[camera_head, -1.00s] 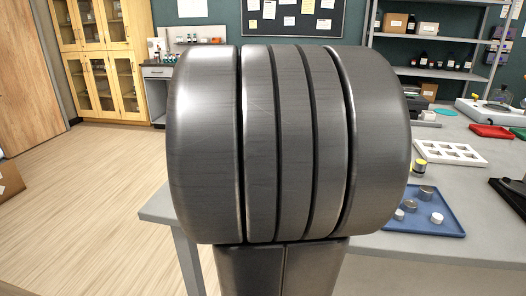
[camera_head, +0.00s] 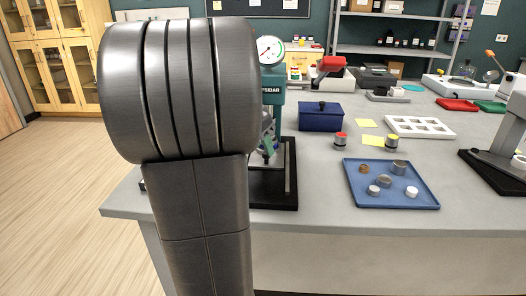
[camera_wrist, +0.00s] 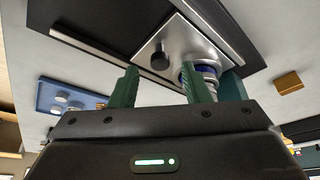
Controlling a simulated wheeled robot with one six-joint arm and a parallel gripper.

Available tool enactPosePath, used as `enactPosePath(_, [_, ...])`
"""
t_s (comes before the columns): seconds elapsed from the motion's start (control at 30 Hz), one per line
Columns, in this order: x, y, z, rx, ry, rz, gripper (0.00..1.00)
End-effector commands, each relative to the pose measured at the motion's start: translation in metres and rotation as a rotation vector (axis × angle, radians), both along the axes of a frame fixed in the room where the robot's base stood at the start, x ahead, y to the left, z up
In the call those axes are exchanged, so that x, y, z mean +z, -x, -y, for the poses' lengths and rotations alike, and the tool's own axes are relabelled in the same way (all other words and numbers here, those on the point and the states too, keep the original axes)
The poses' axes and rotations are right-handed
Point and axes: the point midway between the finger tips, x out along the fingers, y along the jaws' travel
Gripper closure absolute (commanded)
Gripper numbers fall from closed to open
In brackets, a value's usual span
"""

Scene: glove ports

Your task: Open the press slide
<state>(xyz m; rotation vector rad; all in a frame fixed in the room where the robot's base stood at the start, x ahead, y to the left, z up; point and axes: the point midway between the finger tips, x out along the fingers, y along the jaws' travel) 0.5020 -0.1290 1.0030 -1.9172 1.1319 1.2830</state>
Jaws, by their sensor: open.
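The press (camera_head: 271,82) is a teal machine with a round dial gauge on top, on a black base at the bench's left end. My own arm hides much of it in the head view. In the wrist view a silver plate (camera_wrist: 192,30), which looks like the press slide, carries a black knob (camera_wrist: 160,58). A round blue-and-metal part (camera_wrist: 206,72) sits beside the knob, partly behind a finger. My gripper (camera_wrist: 159,72) is open, its two green fingers apart. The knob appears between the fingertips and beyond them; I cannot tell whether they touch it.
A blue tray (camera_head: 350,198) with several small metal and white pieces lies right of the press. A dark blue box (camera_head: 320,120), a white rack (camera_head: 420,119) and two small jars stand behind. Bare bench (camera_head: 318,208) lies between press base and tray.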

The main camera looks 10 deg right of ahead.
Motion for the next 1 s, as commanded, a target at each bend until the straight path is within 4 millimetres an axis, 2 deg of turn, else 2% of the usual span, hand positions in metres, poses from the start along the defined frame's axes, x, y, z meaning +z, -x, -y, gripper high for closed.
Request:
enactPosePath(0.03, [-0.007,-0.001,0.003,-0.001,0.000,0.000,0.57])
enactPosePath(0.2, [-0.018,-0.004,0.006,0.000,0.000,0.000,0.57])
enactPosePath(0.5, [-0.019,-0.004,0.007,0.000,0.000,0.001,0.57])
enactPosePath(0.57, [-0.019,-0.004,0.007,0.000,0.000,0.001,0.67])
enactPosePath(0.73, [-0.019,-0.004,0.007,0.000,0.000,0.001,1.00])
enactPosePath(1.0, [-0.019,0.003,0.005,0.002,0.000,0.002,1.00])
